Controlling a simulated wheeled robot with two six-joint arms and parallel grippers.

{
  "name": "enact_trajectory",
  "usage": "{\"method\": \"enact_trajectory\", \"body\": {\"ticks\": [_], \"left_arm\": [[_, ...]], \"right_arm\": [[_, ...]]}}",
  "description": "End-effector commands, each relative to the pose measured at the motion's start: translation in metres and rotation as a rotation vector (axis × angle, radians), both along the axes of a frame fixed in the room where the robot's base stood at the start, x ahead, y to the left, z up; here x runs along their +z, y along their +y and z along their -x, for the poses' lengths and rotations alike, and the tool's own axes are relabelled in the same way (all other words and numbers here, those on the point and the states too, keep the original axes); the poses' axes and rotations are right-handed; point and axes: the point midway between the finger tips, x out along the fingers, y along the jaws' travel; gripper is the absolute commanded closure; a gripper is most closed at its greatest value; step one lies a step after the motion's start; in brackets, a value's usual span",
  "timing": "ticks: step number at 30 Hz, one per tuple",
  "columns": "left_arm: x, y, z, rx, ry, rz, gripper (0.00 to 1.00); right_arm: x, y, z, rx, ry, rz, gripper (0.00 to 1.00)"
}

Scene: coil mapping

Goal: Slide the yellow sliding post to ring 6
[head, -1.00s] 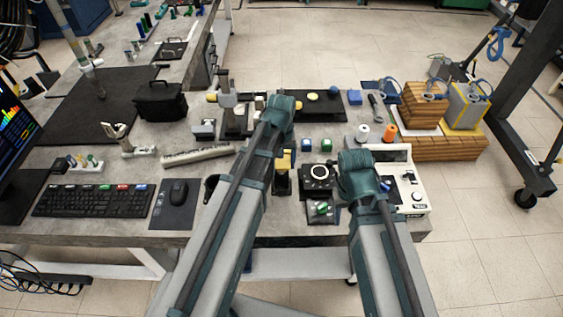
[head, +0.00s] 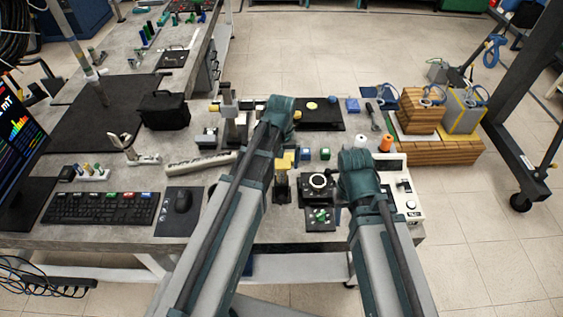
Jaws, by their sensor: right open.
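A small yellow block (head: 285,160) sits over a dark stand (head: 281,187) beside my left forearm. I cannot tell whether it is the yellow sliding post. A pale bar with marks (head: 200,161) lies on the bench left of my left arm. Ring numbers are too small to read. My left arm reaches over the bench; its gripper is hidden behind its own links. My right arm ends above the device with a round dial (head: 317,184). My right gripper (head: 336,188) shows only as a small dark part beside that device and seems empty.
A grey upright fixture (head: 230,118) stands behind my left arm. A dark mat (head: 320,115), coloured cubes, an orange spool (head: 385,143) and a white instrument (head: 408,200) are nearby. Wooden blocks (head: 435,148) stand at right. The keyboard (head: 100,208) is at left.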

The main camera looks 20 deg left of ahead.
Motion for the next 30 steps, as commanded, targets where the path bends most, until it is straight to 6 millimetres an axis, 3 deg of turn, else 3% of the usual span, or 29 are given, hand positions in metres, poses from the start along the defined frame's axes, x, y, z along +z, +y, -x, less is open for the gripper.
{"method": "enact_trajectory", "body": {"ticks": [11, 30], "left_arm": [[0.014, 0.000, 0.000, 0.000, 0.000, 0.000, 0.00], [0.107, 0.000, 0.000, 0.000, 0.000, 0.000, 0.00]], "right_arm": [[0.014, 0.000, 0.000, 0.000, 0.000, 0.000, 0.50], [0.107, 0.000, 0.000, -0.013, 0.000, -0.003, 0.50]]}}
